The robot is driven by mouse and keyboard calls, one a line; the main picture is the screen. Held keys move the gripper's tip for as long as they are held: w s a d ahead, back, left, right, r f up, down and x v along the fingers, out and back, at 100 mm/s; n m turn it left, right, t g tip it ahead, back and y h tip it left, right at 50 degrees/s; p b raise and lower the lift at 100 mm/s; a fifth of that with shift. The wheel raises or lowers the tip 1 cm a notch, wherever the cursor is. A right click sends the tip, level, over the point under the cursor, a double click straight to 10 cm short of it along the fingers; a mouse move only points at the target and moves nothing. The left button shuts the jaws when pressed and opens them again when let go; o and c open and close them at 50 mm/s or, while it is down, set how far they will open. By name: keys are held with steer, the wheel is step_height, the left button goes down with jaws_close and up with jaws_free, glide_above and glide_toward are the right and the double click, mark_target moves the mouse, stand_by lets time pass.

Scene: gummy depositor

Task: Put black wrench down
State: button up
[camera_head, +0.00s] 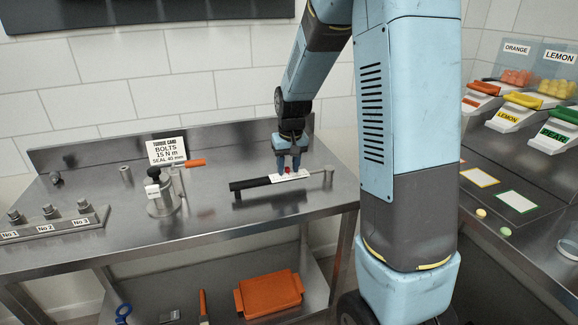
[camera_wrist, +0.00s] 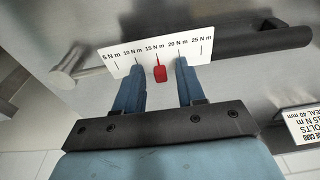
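The black wrench (camera_head: 252,184) has a black handle at the left, a white scale plate and a metal shaft to the right. It lies along the steel bench (camera_head: 225,226), apparently on short supports. In the wrist view its black handle (camera_wrist: 262,43) is at the upper right, and the white scale reads 5 to 25 N m. A red pointer (camera_wrist: 160,73) sits near 15 N m. My gripper (camera_head: 289,164) is over the scale, pointing down. In the wrist view the fingers of my gripper (camera_wrist: 161,70) are apart, one on each side of the red pointer, with visible gaps.
A torque card (camera_head: 167,151) stands behind a metal fixture (camera_head: 162,198) with an orange lever. A numbered bolt block (camera_head: 55,225) is at the bench's left. An orange tray (camera_head: 268,293) is on the lower shelf. Flavour dispensers (camera_head: 525,110) stand at the right.

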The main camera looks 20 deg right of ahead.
step_height(320, 180, up, 11)
steer(key=s, duration=0.2)
steer(key=s+r+t, duration=0.2)
steer(key=s+r, duration=0.2)
steer(key=s, duration=0.9)
steer(key=s+r+t, duration=0.2)
steer(key=s+r, duration=0.2)
steer(key=s, duration=0.9)
steer(key=shift+a, duration=0.15)
steer(key=shift+a, duration=0.15)
